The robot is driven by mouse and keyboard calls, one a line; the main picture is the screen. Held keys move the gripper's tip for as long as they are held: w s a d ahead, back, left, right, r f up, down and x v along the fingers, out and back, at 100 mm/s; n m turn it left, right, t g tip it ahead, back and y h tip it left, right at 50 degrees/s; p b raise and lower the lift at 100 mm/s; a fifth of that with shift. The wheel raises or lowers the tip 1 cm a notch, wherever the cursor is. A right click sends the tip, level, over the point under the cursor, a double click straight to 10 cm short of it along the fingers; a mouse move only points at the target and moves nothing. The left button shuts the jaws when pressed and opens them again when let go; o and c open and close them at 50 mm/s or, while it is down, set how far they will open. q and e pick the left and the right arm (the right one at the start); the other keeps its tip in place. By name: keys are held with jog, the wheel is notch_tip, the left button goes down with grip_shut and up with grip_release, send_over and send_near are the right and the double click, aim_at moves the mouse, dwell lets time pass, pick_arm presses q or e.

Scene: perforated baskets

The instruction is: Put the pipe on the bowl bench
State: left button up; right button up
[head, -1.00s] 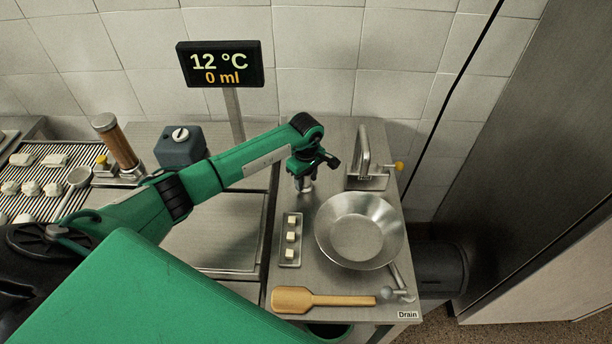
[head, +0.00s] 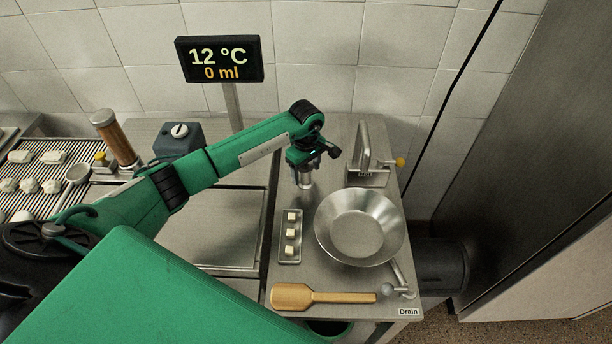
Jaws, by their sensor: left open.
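The bowl bench (head: 345,296) is the steel bench at the right, with a wide metal bowl (head: 359,226) on it. A short shiny metal cylinder (head: 305,181), which looks like the pipe, shows at the bench's back left, behind the small tray. My left gripper (head: 308,162) is open directly above it and hides its top. I cannot tell whether the jaws still surround the cylinder or touch it. My right gripper is not in view.
A small tray (head: 290,257) with white cubes lies left of the bowl. A wooden paddle (head: 293,297) lies at the front edge. A metal tap-like fixture (head: 362,148) stands at the back. A display (head: 219,60) stands behind my arm. Bare bench lies around the cylinder.

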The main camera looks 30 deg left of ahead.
pick_arm(q)
notch_tip(320, 180, up, 9)
jog(key=b, duration=0.3)
jog(key=shift+r, duration=0.3)
